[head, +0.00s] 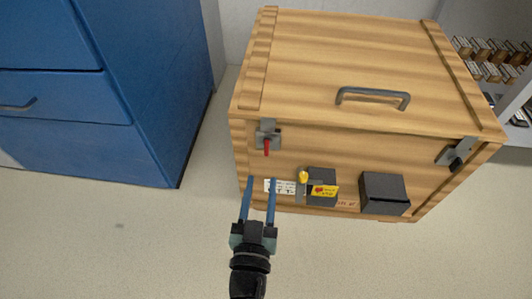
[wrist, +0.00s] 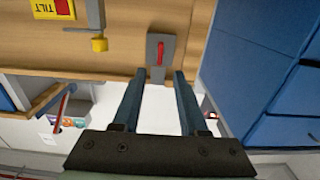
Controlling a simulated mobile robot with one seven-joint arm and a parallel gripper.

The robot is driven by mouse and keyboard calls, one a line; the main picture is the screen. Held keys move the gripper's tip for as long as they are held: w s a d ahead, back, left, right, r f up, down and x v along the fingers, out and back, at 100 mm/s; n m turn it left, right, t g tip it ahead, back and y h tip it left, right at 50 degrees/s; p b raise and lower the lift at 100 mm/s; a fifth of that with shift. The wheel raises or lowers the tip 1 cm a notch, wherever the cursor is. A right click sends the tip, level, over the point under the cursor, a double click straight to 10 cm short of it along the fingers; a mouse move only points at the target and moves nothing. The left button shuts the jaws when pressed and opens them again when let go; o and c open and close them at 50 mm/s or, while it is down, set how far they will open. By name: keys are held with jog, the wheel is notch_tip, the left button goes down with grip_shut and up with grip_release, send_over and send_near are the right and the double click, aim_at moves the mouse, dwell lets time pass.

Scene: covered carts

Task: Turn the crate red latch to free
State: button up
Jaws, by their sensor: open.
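The wooden crate (head: 345,60) stands on the floor with its front toward me. Its red latch (head: 267,146) is a small red lever on a grey plate at the front's upper left. In the head view the lever hangs down. It also shows in the wrist view (wrist: 161,48), lying along its plate. My gripper (head: 261,182) is open and empty, below the latch in the head view. In the wrist view my fingertips (wrist: 159,74) lie to either side of the plate's near end, with the lever beyond them. I cannot tell whether they touch the crate.
A yellow-knobbed latch (head: 303,178) and two dark boxes, one at right (head: 384,193), sit on the crate's front. A black latch (head: 456,152) is at its right end. A grey handle (head: 373,95) tops the lid. A blue cabinet (head: 75,145) stands left, with floor between.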

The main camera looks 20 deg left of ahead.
aim_at(266, 151)
jog(key=x, duration=0.9)
grip_shut()
